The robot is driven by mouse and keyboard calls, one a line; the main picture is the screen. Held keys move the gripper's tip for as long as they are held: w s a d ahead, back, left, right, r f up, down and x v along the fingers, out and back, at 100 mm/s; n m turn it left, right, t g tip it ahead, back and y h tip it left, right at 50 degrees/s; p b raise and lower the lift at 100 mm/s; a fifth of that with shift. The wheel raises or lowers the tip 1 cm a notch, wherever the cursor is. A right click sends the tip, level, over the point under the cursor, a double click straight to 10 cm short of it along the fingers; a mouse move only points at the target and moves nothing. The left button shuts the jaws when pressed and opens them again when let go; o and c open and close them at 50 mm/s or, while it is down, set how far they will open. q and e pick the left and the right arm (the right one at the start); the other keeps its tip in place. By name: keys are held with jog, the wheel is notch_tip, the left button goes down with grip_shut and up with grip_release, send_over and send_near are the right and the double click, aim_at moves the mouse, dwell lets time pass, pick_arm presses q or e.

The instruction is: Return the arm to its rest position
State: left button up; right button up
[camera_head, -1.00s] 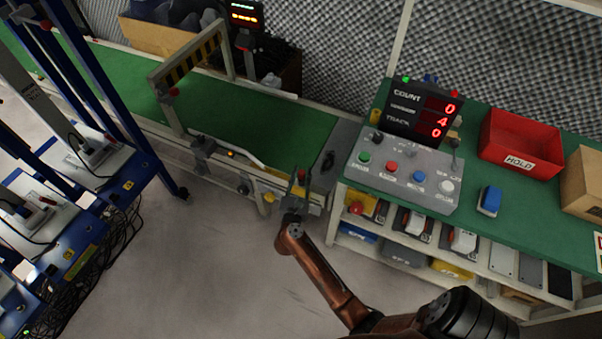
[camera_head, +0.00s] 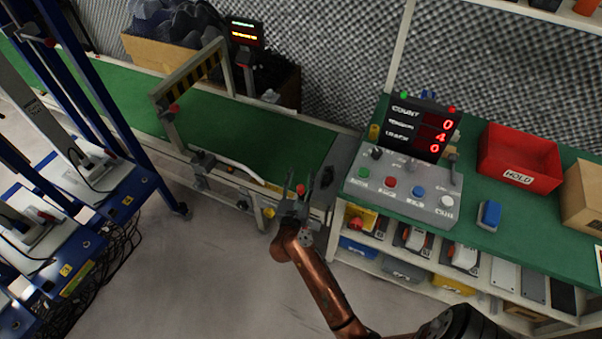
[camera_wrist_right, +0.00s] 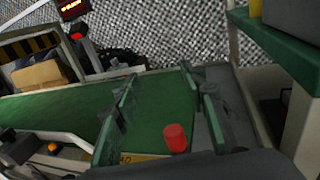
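My right arm (camera_head: 318,280), copper-brown, reaches up from the bottom of the head view. My right gripper (camera_head: 296,190) is in front of the end of the green conveyor, with its two fingers spread apart and nothing between them. In the right wrist view the open fingers (camera_wrist_right: 158,100) frame the conveyor end, and a red button (camera_wrist_right: 176,138) shows low between them. That red button also shows in the head view (camera_head: 300,189), close behind the fingers; I cannot tell whether they touch. My left gripper is not in view.
A control box (camera_head: 403,190) with several buttons stands on the green bench at right, below a count display (camera_head: 421,128). Blue racks (camera_head: 100,185) stand at left. The floor (camera_head: 190,270) between is clear.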

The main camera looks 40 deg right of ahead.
jog(key=shift+r, duration=0.95)
